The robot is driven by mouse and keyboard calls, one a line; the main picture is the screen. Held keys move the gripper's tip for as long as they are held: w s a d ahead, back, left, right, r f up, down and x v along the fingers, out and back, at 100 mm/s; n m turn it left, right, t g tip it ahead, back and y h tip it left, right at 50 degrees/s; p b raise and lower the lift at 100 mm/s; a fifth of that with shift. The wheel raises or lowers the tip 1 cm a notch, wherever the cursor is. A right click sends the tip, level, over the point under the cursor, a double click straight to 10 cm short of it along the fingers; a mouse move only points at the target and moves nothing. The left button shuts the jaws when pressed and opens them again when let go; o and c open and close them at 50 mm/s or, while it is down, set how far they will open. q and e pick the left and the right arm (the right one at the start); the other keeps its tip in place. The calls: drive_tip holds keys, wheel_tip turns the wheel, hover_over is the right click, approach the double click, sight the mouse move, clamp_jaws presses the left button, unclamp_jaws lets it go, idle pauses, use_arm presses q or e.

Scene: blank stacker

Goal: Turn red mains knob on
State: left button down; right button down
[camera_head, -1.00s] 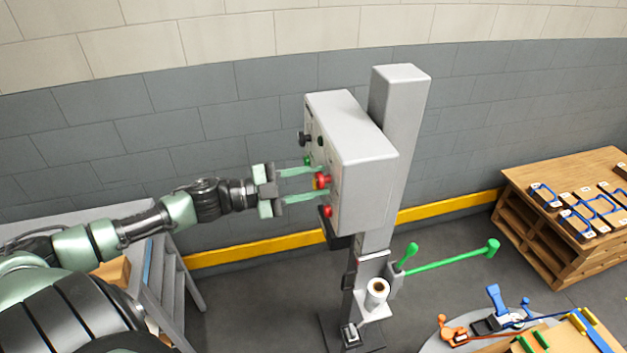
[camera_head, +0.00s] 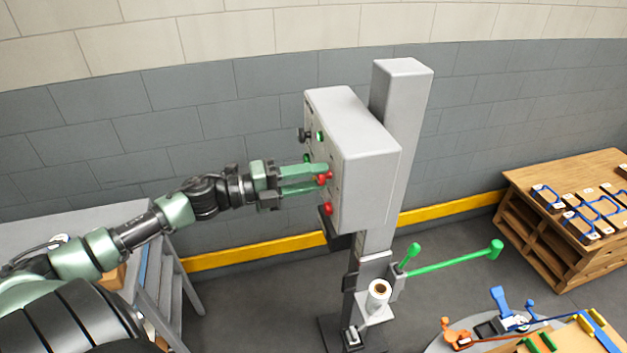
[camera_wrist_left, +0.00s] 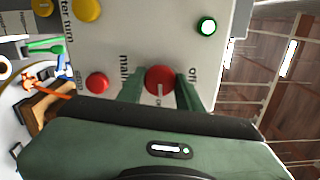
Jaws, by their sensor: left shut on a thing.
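The red mains knob (camera_head: 324,178) is on the front of the grey control box (camera_head: 352,130). My left gripper (camera_head: 322,178) is shut on it, with one green finger on each side. In the left wrist view the knob (camera_wrist_left: 160,76) sits between the fingers, near printed "main" and "off" lettering. A white mark on the knob points toward the lower side of that view, where small letters look like "on". A round green lamp (camera_wrist_left: 208,26) on the panel is lit. My right gripper is not in view.
Another red button (camera_wrist_left: 97,82) and yellow buttons (camera_wrist_left: 86,10) are on the same panel. The box hangs on a grey post (camera_head: 398,110). A green lever (camera_head: 450,258) sticks out at right below. A wooden bench (camera_head: 570,175) stands at far right.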

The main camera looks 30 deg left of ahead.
use_arm(q)
drive_tip(key=shift+f+m, duration=0.1)
drive_tip(key=shift+m, duration=0.4)
drive_tip(key=c, duration=0.9)
unclamp_jaws()
drive_tip(key=shift+c, duration=0.2)
drive_tip(key=shift+s+a+f+b, duration=0.1)
drive_tip(key=shift+s+a+b, duration=0.25)
drive_tip(key=shift+s+a, duration=0.15)
drive_tip(key=b+v, duration=0.1)
drive_tip(key=v, duration=0.5)
drive_tip(key=shift+s, duration=0.2)
drive_tip(key=shift+a, duration=0.15)
